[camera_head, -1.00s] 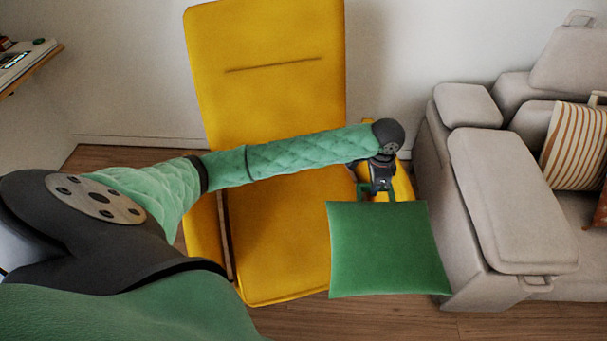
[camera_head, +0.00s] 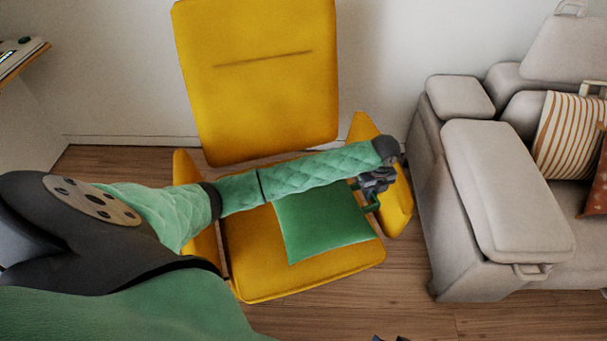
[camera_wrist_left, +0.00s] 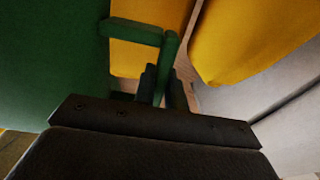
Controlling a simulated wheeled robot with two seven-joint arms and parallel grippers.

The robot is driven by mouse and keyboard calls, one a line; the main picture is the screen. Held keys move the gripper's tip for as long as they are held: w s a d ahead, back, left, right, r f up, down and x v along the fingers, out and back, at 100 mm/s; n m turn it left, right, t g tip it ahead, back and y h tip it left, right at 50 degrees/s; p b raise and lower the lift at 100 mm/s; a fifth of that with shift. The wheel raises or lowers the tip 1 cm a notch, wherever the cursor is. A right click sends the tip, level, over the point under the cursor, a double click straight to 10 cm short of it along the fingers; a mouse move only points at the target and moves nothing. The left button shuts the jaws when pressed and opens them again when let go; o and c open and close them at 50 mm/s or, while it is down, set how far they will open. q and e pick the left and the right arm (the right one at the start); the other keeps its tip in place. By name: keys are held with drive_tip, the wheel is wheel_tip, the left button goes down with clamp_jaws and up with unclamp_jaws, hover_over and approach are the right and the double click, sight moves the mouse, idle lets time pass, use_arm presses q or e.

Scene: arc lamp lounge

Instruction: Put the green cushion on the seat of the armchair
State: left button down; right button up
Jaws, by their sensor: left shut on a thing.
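The green cushion (camera_head: 325,225) shows over the seat of the yellow armchair (camera_head: 250,260) in the head view. Whether it touches the seat I cannot tell. My left gripper (camera_head: 372,192) is at the cushion's right side, shut on its green loop handle. In the left wrist view the cushion (camera_wrist_left: 50,60) fills the left side, and the handle (camera_wrist_left: 140,32) runs down between the fingers of the gripper (camera_wrist_left: 163,88). My left forearm hides the cushion's far edge and part of the seat.
The armchair's right armrest (camera_head: 395,205) stands just beside my left gripper. A grey sofa (camera_head: 510,190) with a striped pillow (camera_head: 566,138) is at the right. Bare wooden floor (camera_head: 340,310) lies in front of the armchair. A shelf (camera_head: 22,58) is at the far left.

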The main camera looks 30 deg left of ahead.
use_arm(q)
drive_tip(key=a+f, duration=0.3)
drive_tip(key=a+f+p, duration=0.1)
drive_tip(key=a+f, duration=0.6)
drive_tip(key=a, duration=0.1)
drive_tip(key=shift+w+a+f+p, duration=0.2)
drive_tip(key=shift+w+a+p, duration=0.1)
drive_tip(key=shift+w, duration=0.1)
drive_tip(key=shift+f, duration=0.3)
use_arm(e)
wheel_tip(320, 180, up, 6)
drive_tip(key=s, duration=0.1)
drive_tip(key=shift+s+d+r+g, duration=0.2)
drive_tip(key=shift+d+r+g, duration=0.05)
drive_tip(key=shift+d+g, duration=0.15)
use_arm(q)
drive_tip(key=shift+f, duration=0.15)
use_arm(e)
drive_tip(key=shift+w, duration=0.15)
use_arm(q)
drive_tip(key=c, duration=1.6)
unclamp_jaws()
drive_tip(key=shift+o, duration=0.7)
use_arm(e)
drive_tip(key=shift+w+r, duration=0.1)
drive_tip(key=shift+w, duration=0.2)
